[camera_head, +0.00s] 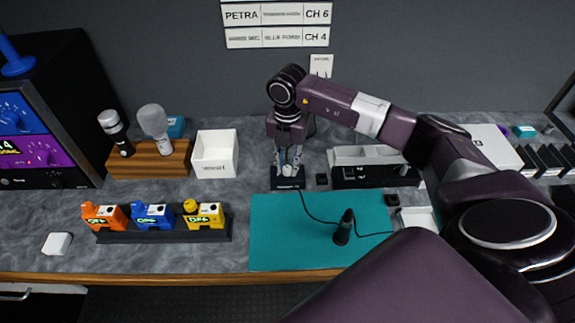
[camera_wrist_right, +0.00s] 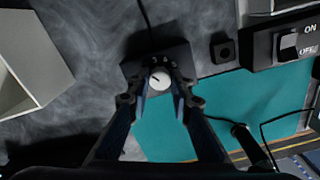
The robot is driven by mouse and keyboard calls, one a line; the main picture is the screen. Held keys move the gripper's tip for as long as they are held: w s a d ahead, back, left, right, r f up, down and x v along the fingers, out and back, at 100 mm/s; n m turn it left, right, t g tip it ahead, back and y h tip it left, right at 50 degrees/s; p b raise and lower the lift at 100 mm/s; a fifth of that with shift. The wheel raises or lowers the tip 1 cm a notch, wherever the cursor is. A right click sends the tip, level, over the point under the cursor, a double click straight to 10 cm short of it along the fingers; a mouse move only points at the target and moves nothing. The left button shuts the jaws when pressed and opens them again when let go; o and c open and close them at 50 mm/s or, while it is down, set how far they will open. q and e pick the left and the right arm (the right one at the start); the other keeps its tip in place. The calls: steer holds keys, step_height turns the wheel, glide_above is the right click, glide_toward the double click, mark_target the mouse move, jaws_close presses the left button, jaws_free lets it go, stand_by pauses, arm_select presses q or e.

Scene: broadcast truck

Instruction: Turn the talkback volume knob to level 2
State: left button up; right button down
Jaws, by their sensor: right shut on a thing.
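The talkback volume knob (camera_wrist_right: 159,80) is a round white knob with a dark pointer line, on a small black box (camera_wrist_right: 184,57) with white marks above the knob. In the right wrist view the pointer slants to the upper left; the level it marks is too small to read. My right gripper (camera_wrist_right: 160,96) comes down from above with its fingers on both sides of the knob, shut on it. In the head view the right gripper (camera_head: 288,164) is over the black box (camera_head: 287,183), and the knob is mostly hidden by the fingers. My left gripper is not in view.
A white bin (camera_head: 214,154) stands left of the box. A grey-and-black switch unit (camera_head: 370,172) stands to the right. A teal mat (camera_head: 275,238) with a black microphone (camera_head: 344,227) and cable lies in front. Orange, blue and yellow units (camera_head: 152,216) sit at front left.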

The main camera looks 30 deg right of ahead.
mark_target(288, 169)
steer(key=shift+r+m, duration=0.1)
steer(key=shift+m, duration=0.5)
steer(key=c, duration=1.7)
jaws_free()
steer(key=shift+c, duration=0.2)
step_height(288, 169, up, 12)
